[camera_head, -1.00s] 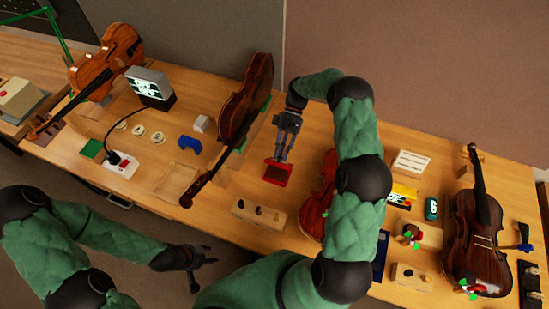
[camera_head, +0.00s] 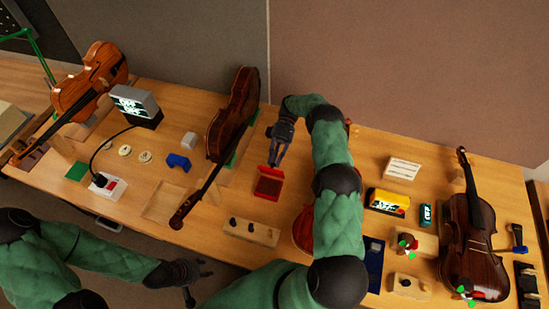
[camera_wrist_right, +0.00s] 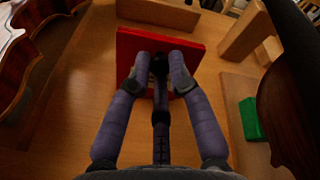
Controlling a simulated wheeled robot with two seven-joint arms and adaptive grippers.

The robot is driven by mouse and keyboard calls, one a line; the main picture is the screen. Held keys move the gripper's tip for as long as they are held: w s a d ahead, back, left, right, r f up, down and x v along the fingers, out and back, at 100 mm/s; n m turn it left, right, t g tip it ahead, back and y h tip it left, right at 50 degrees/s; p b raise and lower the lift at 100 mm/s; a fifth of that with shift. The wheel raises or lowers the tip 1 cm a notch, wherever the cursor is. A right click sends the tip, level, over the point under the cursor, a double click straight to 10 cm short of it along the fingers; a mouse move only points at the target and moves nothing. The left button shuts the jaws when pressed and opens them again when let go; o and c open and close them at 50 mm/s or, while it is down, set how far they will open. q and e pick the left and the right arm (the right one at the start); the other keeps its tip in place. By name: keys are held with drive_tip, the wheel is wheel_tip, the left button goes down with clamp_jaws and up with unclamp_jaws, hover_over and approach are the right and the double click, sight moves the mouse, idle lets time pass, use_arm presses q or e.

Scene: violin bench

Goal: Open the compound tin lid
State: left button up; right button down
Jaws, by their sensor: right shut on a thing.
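The compound tin (camera_head: 268,188) is a small red box on the bench near the middle of the head view. Its red lid (camera_head: 274,166) stands raised at the tin's back edge, and the dark red inside shows in front. My right gripper (camera_head: 277,158) reaches down from behind, its fingers shut on the lid. In the right wrist view the red lid (camera_wrist_right: 128,50) lies beyond and between my fingertips (camera_wrist_right: 160,65); the exact contact is partly hidden. My left gripper (camera_head: 196,278) hangs empty before the bench's front edge, its fingers apart.
A dark violin (camera_head: 238,110) on a stand is left of the tin. A wooden block with holes (camera_head: 250,231) sits in front. A red-brown violin (camera_head: 302,229) is partly hidden behind my right arm. A green block (camera_wrist_right: 250,118) shows in the wrist view.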

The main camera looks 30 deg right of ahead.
idle(0.4)
drive_tip(key=c, duration=1.1)
unclamp_jaws()
drive_tip(key=shift+c, duration=0.2)
